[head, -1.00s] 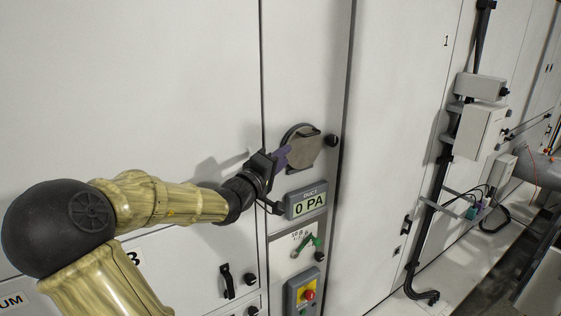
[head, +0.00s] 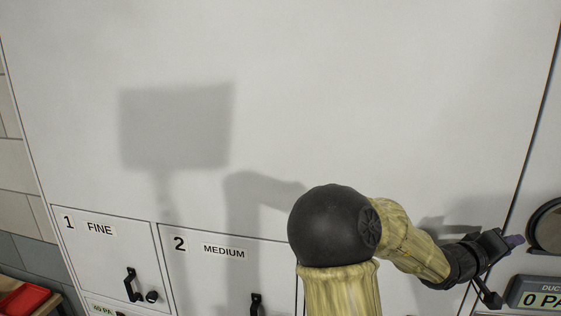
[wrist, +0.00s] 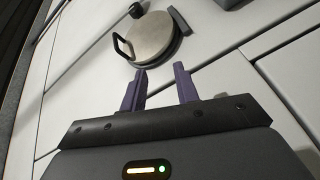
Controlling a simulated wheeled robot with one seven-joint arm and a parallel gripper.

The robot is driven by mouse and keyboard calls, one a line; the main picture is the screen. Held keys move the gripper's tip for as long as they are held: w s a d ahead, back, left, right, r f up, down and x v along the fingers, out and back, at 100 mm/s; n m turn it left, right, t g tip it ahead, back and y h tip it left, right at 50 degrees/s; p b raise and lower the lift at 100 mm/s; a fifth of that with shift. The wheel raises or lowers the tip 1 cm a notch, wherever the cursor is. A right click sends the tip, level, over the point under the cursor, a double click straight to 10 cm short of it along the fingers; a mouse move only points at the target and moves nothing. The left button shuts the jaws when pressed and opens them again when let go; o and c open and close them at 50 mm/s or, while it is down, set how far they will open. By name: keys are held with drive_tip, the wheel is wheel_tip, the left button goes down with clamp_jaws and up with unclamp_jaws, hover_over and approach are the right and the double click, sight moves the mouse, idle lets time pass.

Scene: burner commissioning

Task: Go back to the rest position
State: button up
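My gripper (head: 514,241) is at the right of the head view, in front of the white panel wall, at the end of my bent arm. In the wrist view my gripper (wrist: 160,90) shows two purple fingers set apart with nothing between them. A round metal cover (wrist: 153,36) with a black handle lies beyond the fingertips, apart from them. Part of the round port (head: 547,228) shows at the right edge of the head view.
Doors labelled 1 FINE (head: 95,250) and 2 MEDIUM (head: 210,265) with black handles are at the lower left. A pressure display (head: 538,293) is below my gripper at right. A red tray (head: 25,298) is at the bottom left corner. The upper wall is bare.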

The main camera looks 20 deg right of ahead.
drive_tip(key=w+a+f+n+t+y+b, duration=0.1)
drive_tip(key=w+a+f+t+y+b, duration=0.15)
drive_tip(key=w+a+f+y, duration=0.5)
drive_tip(key=w+a+f+t+y+b, duration=0.1)
drive_tip(key=w+a+f+t+y, duration=0.25)
drive_tip(key=a+f, duration=0.8)
drive_tip(key=s+a+f+n+g+y+b, duration=0.1)
drive_tip(key=s+a+f+y, duration=0.1)
drive_tip(key=a, duration=0.6)
drive_tip(key=s+a+f+n+g+y+b, duration=0.1)
drive_tip(key=s+a+f+y, duration=0.1)
drive_tip(key=a, duration=0.7)
drive_tip(key=s+a+f+n+g+y+b, duration=0.1)
drive_tip(key=s+a+f, duration=0.3)
drive_tip(key=a, duration=0.5)
drive_tip(key=shift+s+f+g+y+b, duration=0.3)
drive_tip(key=shift+g+y, duration=0.1)
drive_tip(key=shift+y, duration=0.3)
drive_tip(key=shift+w+a, duration=0.1)
drive_tip(key=shift+a, duration=0.05)
